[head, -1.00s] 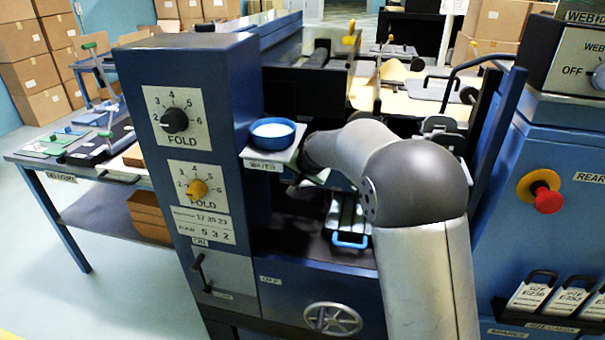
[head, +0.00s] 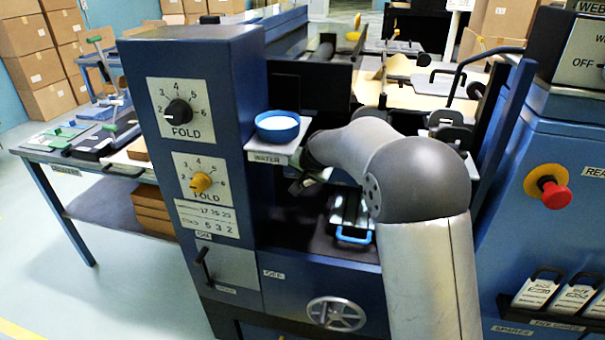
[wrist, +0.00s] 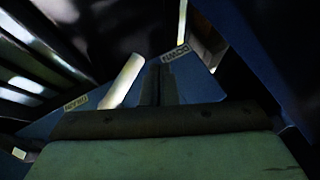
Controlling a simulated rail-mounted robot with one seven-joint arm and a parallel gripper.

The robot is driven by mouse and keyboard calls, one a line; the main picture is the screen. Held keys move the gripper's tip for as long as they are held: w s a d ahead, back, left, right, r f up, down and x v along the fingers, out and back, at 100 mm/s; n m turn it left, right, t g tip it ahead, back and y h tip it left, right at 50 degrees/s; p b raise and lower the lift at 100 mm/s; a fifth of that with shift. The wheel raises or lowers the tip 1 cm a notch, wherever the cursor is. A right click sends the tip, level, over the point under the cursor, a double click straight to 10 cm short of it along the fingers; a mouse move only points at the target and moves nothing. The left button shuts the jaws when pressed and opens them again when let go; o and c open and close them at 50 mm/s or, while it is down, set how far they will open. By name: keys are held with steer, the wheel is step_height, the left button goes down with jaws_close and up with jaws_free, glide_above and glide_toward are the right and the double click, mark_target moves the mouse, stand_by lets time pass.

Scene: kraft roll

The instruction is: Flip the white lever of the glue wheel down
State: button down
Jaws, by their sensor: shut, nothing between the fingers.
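The white lever (wrist: 122,80) shows in the wrist view as a pale, tilted rod left of the fingers, in front of a blue panel (wrist: 195,80). My gripper (wrist: 159,68) is shut and empty, its dark fingers close beside the lever on its right. I cannot tell whether they touch it. In the head view my arm reaches into the machine's bay, and my gripper (head: 302,187) shows only in part below the water shelf. The lever and the glue wheel cannot be made out in the head view.
Small labels (wrist: 175,53) mark the blue panel. Dark machine walls close in on both sides. In the head view, a blue bowl (head: 278,126) stands on the water shelf (head: 270,156) just above my gripper. A blue-handled tray (head: 353,236) lies below.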

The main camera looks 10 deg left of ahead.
steer(key=s+d+r, duration=0.2)
steer(key=s+d, duration=0.1)
steer(key=s, duration=0.4)
steer(key=s+d+r+b, duration=0.1)
steer(key=s+d, duration=0.2)
steer(key=s, duration=0.3)
steer(key=shift+s+d+r, duration=0.3)
steer(key=shift+s+r, duration=0.1)
steer(key=s+d+r+n+g+h+p, duration=0.1)
steer(key=s+d+p, duration=0.3)
steer(key=s, duration=0.6)
steer(key=s+d+r+n+g+h+p, duration=0.1)
steer(key=s+d+r+g+p, duration=0.2)
steer(key=s, duration=0.7)
steer(key=s+d+r+n+g+h+p, duration=0.1)
steer(key=s+d+r+g+p, duration=0.2)
steer(key=s+d+p, duration=0.3)
steer(key=s+d, duration=0.2)
steer(key=s, duration=0.2)
steer(key=shift+d+n+p, duration=0.2)
steer(key=shift+n+p, duration=0.1)
steer(key=shift+p, duration=0.1)
steer(key=c, duration=2.1)
jaws_free()
steer(key=shift+w, duration=0.1)
steer(key=shift+c, duration=0.2)
